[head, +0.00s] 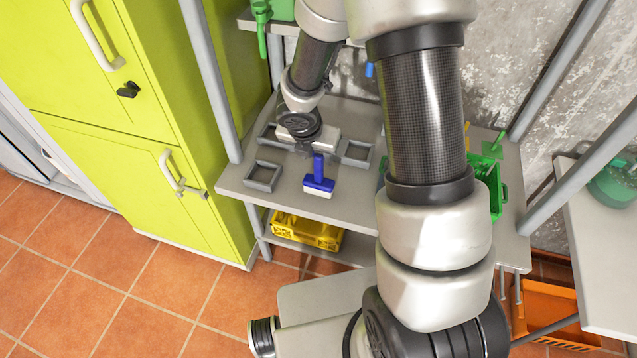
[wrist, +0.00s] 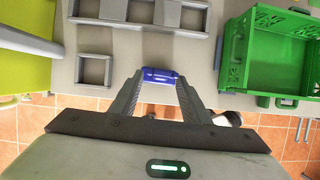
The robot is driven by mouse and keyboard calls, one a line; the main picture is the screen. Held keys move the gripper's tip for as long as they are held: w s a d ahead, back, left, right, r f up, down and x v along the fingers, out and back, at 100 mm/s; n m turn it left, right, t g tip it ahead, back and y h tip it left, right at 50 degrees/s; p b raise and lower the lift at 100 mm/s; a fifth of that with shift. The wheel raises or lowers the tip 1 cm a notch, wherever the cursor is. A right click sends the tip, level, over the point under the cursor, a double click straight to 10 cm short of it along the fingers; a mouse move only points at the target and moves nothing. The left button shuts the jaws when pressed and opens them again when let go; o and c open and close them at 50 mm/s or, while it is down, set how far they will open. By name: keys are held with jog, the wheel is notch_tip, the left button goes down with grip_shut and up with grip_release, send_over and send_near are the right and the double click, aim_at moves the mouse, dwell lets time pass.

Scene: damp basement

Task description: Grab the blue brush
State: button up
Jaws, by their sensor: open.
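The blue brush (head: 319,180) lies near the front edge of the grey shelf (head: 235,178) in the head view. It has a blue handle and a pale lower edge. In the wrist view the blue brush (wrist: 161,76) shows between the tips of my gripper (wrist: 161,82). The gripper's two fingers are spread, one on each side of the brush. I cannot tell whether either finger touches it. In the head view my arm hides part of the shelf, and the fingers are not clear there.
Grey square frames (head: 263,176) lie left of and behind the brush. A green crate (head: 489,186) stands to the right on the shelf. A yellow crate (head: 305,231) is on the level below. A lime green cabinet (head: 130,130) stands at the left.

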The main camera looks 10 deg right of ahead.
aim_at(318, 163)
jog(key=shift+x, duration=0.75)
jog(key=x, duration=0.1)
jog(key=b+x, duration=0.1)
jog(key=x, duration=0.1)
jog(key=b+x, duration=0.1)
jog(key=shift+s+a+f, duration=0.15)
jog(key=shift+s+f, duration=0.2)
jog(key=shift+w+f, duration=0.2)
jog(key=shift+f, duration=0.15)
